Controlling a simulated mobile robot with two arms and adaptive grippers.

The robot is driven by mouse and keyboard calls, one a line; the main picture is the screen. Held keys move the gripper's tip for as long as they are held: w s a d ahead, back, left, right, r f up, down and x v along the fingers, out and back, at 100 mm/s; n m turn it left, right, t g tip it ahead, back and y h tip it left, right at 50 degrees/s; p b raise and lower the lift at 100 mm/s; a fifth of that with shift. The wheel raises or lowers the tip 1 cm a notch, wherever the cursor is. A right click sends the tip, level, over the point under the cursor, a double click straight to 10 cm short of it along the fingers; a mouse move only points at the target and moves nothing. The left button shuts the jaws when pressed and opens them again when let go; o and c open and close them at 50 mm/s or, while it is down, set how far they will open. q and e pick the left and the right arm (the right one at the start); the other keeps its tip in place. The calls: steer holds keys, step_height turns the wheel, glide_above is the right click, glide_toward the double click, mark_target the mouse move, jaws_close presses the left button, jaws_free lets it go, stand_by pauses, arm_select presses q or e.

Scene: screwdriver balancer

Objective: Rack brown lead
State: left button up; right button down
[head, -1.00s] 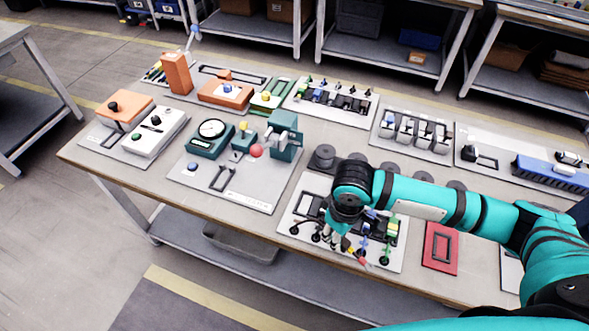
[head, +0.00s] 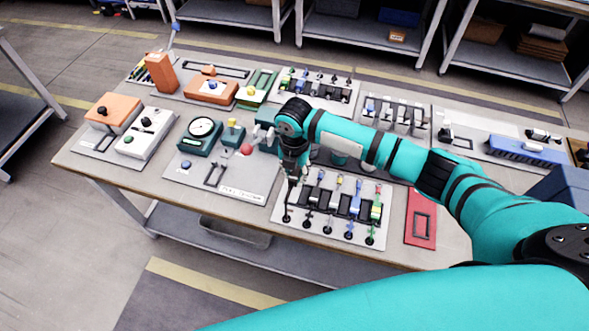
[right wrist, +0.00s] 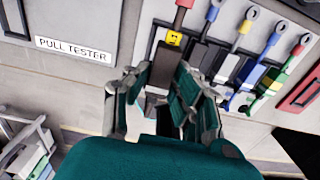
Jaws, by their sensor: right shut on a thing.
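My right gripper (head: 291,180) is at the left end of a white rack board (head: 386,218) in the head view. In the right wrist view its teal jaws (right wrist: 158,90) are shut on a dark, brownish lead (right wrist: 165,62) with a red end and a yellow face tag. The lead lies in line with the other leads at the board's left; whether it is fully seated cannot be told. A blue lead (right wrist: 247,75) and a green lead (right wrist: 287,70) lie in slots to the right. My left gripper is not in view.
A pull tester board (head: 228,181) lies just left of the rack. A red mat (head: 420,218) lies at the rack's right. Several other fixtures stand behind, and the table's front edge is close to the rack.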

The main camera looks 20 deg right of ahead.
steer(key=b, duration=0.5)
glide_above(294, 195)
step_height(294, 195, down, 5)
steer(key=shift+s+r, duration=0.1)
steer(key=shift+s, duration=0.05)
steer(key=shift+f+b, duration=0.45)
steer(key=shift+f, duration=0.9)
steer(key=shift+f, duration=0.65)
steer(key=c, duration=1)
jaws_free()
steer(key=shift+c, duration=0.2)
steer(key=shift+r, duration=0.25)
step_height(294, 195, up, 12)
steer(key=shift+f, duration=0.25)
